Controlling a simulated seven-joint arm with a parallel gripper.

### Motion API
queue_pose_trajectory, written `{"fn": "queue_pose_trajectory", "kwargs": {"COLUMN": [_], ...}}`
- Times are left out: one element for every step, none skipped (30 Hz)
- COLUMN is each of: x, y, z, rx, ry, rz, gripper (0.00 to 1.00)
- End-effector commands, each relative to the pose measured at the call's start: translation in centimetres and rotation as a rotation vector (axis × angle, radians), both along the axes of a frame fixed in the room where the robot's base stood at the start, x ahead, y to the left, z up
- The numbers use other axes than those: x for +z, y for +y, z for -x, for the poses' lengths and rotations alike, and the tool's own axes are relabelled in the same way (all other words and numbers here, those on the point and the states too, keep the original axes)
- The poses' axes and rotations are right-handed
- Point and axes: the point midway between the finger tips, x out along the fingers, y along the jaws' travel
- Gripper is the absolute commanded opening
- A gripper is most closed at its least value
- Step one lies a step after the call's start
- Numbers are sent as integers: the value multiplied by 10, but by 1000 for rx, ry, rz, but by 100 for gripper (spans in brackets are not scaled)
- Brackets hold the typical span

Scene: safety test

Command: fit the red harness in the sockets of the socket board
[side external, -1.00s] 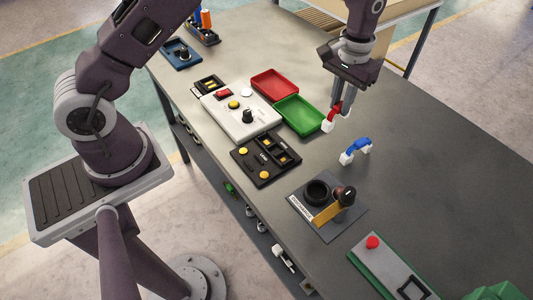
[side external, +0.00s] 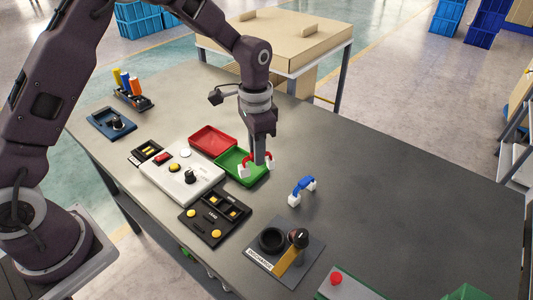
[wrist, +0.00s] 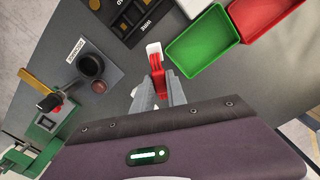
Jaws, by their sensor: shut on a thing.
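The red harness (side external: 247,158), a short red lead with white plugs at its ends, is in my gripper (side external: 259,160). My gripper is shut on it and points down near the right end of the green tray. The wrist view shows the red part (wrist: 157,64) between the fingers (wrist: 160,86), with one white plug beyond it; the other plug is hidden there. The black socket board (side external: 188,225), with dark recesses, yellow contacts and yellow buttons, lies to the lower left. Part of it shows at the top of the wrist view (wrist: 128,33).
A green tray (side external: 228,173) and a red tray (side external: 212,137) lie beside the harness. A grey-white control panel (side external: 165,185) is to the left. A blue harness (side external: 302,186) lies to the right. A knob fixture (side external: 285,257) stands in front.

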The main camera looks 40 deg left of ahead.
Motion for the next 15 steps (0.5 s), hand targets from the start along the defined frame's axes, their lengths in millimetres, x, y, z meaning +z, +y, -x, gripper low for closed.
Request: {"fn": "queue_pose_trajectory", "kwargs": {"x": [3,5,6,7,8,9,10,10,11,11,11,11,11,10,8], "y": [6,9,13,15,18,20,22,24,26,26,27,28,28,29,29], "z": [15,24,36,46,54,66,74,80,88,93,97,101,103,104,105], "rx": [-136,-234,-366,-461,-553,-666,-742,-809,-886,-932,-972,-1011,-1033,-1047,-1059], "ry": [1,0,0,0,-1,-1,-1,-2,-2,-2,-2,-2,-2,-2,-1], "rz": [1,1,1,1,1,1,1,0,0,0,0,0,0,1,0], "gripper": [0,0,0,0,0,0,0,0,0,0,0,0,0,0,0]}}
